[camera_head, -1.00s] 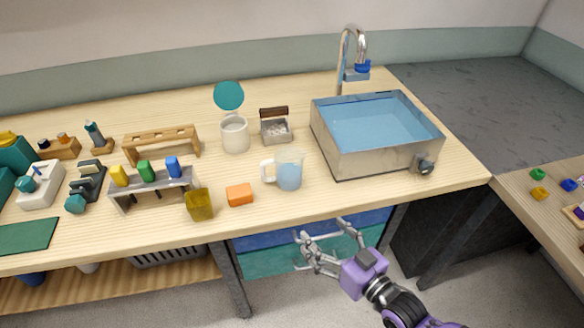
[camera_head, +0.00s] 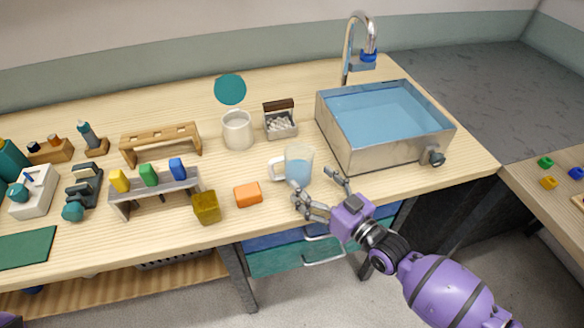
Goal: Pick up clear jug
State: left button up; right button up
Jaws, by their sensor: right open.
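The clear jug (camera_head: 298,163) stands upright on the wooden counter, in front of the sink's left side. It holds a pale blue liquid, and its white handle (camera_head: 277,169) points left. My right gripper (camera_head: 316,187) is open, at the counter's front edge just in front of the jug. One finger reaches toward the jug's lower front and the other is off to its right. The fingers do not enclose the jug; I cannot tell whether the left one touches it. My left gripper is not in view.
An orange block (camera_head: 248,194) and a dark yellow cube (camera_head: 206,207) lie left of the jug. Behind it are a white pot (camera_head: 238,130) and a small metal box (camera_head: 281,123). The metal sink (camera_head: 386,157) stands to the right. A rack (camera_head: 156,190) holds colored pieces.

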aim_at(307, 177)
jog(key=x, duration=0.3)
jog(key=shift+w+a+r, duration=0.1)
jog(key=shift+a, duration=0.1)
jog(key=shift+c, duration=0.4)
jog(key=c, duration=1.4)
